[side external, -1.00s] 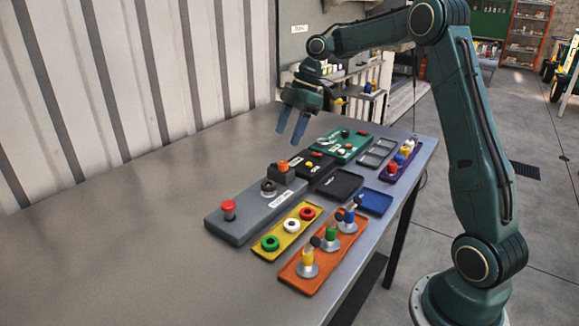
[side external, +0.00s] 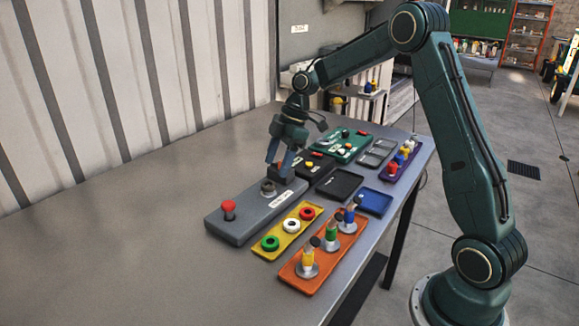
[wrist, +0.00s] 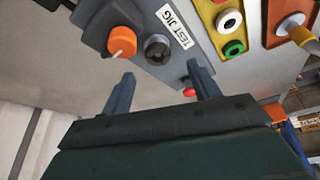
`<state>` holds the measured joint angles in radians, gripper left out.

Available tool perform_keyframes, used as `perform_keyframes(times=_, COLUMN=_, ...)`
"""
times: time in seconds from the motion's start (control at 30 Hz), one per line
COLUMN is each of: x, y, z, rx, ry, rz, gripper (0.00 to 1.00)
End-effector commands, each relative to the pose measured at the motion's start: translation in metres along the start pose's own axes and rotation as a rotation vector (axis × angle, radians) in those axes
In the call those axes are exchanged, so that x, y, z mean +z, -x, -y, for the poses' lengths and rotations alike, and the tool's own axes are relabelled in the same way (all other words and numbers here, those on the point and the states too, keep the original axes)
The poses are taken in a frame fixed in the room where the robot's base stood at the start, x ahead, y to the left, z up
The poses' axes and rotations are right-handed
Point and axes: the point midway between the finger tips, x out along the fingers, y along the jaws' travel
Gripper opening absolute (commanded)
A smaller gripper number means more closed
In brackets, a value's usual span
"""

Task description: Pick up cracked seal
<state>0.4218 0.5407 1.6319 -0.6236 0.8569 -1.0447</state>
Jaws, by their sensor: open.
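The grey test jig (side external: 247,213) lies on the table, and a dark round part (side external: 268,187) sits on it. In the wrist view this dark part (wrist: 157,48) looks like a dark ring or cap with a notched centre, beside the TEST JIG label. I cannot make out a crack, so I cannot confirm it is the cracked seal. My gripper (side external: 279,163) is open and empty, pointing down above the jig's far end. In the wrist view the dark part lies just beyond my open fingertips (wrist: 160,75), roughly between them, not touching.
An orange knob (wrist: 122,40) and a red button (side external: 229,208) flank the dark part. A yellow tray (side external: 262,254) with green, white and red rings and an orange tray (side external: 292,284) with upright fittings stand nearby. The table's left side is clear.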

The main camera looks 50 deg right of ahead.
Motion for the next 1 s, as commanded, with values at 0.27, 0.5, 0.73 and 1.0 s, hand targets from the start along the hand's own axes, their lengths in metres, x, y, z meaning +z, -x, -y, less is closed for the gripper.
perform_keyframes(times=0.27, x=0.000, y=-0.013, z=-0.001, rx=-0.002, ry=-0.001, rz=0.000, gripper=0.61)
perform_keyframes(times=0.5, x=-0.001, y=-0.041, z=-0.003, rx=-0.003, ry=-0.001, rz=0.000, gripper=0.61)
perform_keyframes(times=0.73, x=-0.001, y=-0.052, z=-0.003, rx=0.001, ry=-0.001, rz=0.001, gripper=0.61)
perform_keyframes(times=1.0, x=-0.001, y=-0.052, z=-0.003, rx=0.001, ry=-0.001, rz=0.001, gripper=0.61)
